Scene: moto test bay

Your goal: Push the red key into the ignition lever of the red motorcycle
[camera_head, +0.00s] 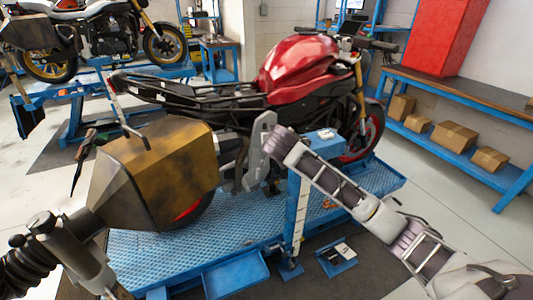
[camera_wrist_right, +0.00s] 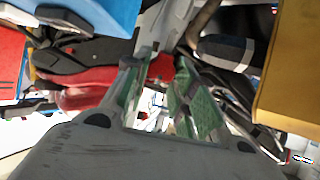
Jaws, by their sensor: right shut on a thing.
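The red motorcycle (camera_head: 300,60) stands on the blue lift, its front wheel toward the right. My right gripper reaches in from the lower right to beside the grey frame plate (camera_head: 258,145); the arm hides part of the bike. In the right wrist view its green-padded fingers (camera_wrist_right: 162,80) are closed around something. A small red patch (camera_wrist_right: 160,68) between the fingertips looks like the red key, but is hard to separate from the red bodywork behind. The ignition lever cannot be picked out. My left arm shows at the lower left; its gripper cannot be made out.
A blue lift platform (camera_head: 240,237) carries the motorcycle. A blue post (camera_head: 297,210) stands close to my right arm. A brown-gold case (camera_head: 150,180) sits by the bike's rear. A blue shelf (camera_head: 450,155) with cardboard boxes and a red box (camera_head: 430,35) is at right.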

